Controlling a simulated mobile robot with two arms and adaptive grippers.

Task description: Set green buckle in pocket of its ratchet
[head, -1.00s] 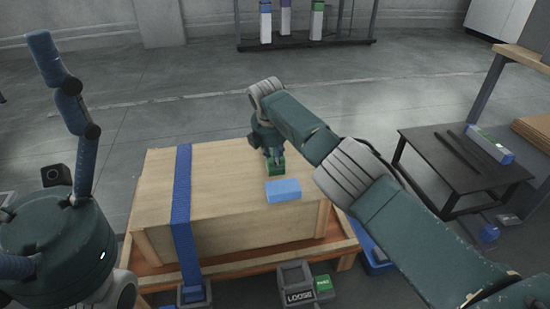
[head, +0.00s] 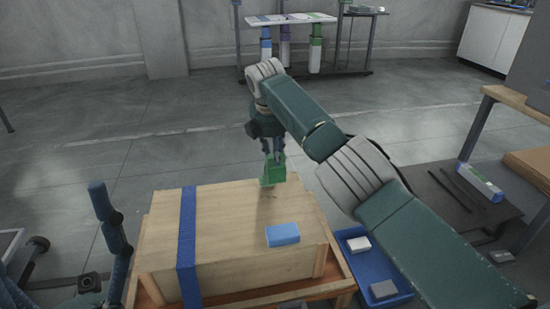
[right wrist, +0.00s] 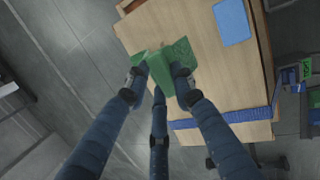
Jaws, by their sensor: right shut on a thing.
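The green buckle (head: 273,170) is in my right gripper (head: 272,152), above the far edge of the wooden crate (head: 235,205). In the right wrist view, the buckle (right wrist: 180,68) sits between the blue fingers, which are shut on it. It is clear of the crate top. The ratchet is mostly out of the head view; only a grey top (head: 292,304) shows at the bottom edge. A green-marked part (right wrist: 314,97) is cut off at the right edge of the wrist view.
A blue strap (head: 187,240) runs over the crate's left part. A blue tray (head: 352,234) with small blocks stands to the right. A dark low table (head: 440,205) stands farther right.

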